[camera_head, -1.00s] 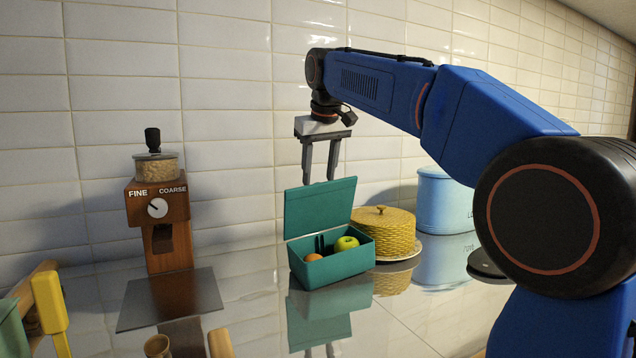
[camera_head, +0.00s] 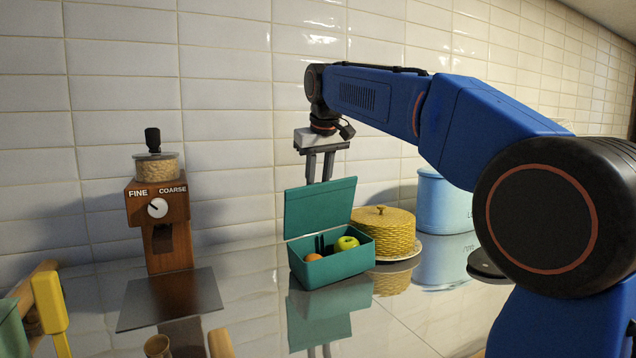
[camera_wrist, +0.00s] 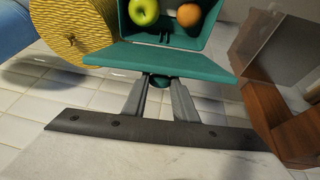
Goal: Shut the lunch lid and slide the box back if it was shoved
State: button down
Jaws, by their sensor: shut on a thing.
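The teal lunch box (camera_head: 335,268) stands on the glossy counter with its lid (camera_head: 318,208) up, tilted back at the rear edge. A green apple (camera_head: 346,243) and an orange (camera_head: 313,257) lie inside; both also show in the wrist view, as the apple (camera_wrist: 144,12) and the orange (camera_wrist: 189,15). My gripper (camera_head: 319,180) points down behind the lid's top edge, its fingertips partly hidden by the lid. In the wrist view the fingers (camera_wrist: 160,82) are close together at the lid (camera_wrist: 160,60), with a small teal part between them.
A yellow woven container (camera_head: 386,230) on a plate stands close to the box's right, with a blue canister (camera_head: 443,200) beyond it. A wooden grinder (camera_head: 160,222) stands left, behind a dark mat (camera_head: 170,298). The tiled wall is close behind. Counter in front of the box is clear.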

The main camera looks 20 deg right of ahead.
aim_at(322, 200)
jog(key=shift+s, duration=0.1)
jog(key=shift+s+d+f+t, duration=0.1)
jog(key=shift+s+d+t, duration=0.05)
jog(key=shift+s+t, duration=0.4)
jog(key=shift+s+d+f+t+y, duration=0.15)
jog(key=shift+s+f+t, duration=0.15)
jog(key=shift+s+t, duration=0.35)
jog(key=shift+s+d+f+t+y, duration=0.15)
jog(key=shift+s+f+t, duration=0.2)
jog(key=shift+s, duration=0.45)
jog(key=s+d+f+t+y, duration=0.1)
jog(key=s+d+f+t, duration=0.1)
jog(key=s+f, duration=0.5)
notch_tip(322, 200, down, 3)
jog(key=shift+s+d+f+t, duration=0.1)
jog(key=shift+s+d+t, duration=0.25)
jog(key=shift+t, duration=0.5)
jog(key=c, duration=1.4)
grip_release()
jog(key=shift+a, duration=0.15)
jog(key=shift+c, duration=0.2)
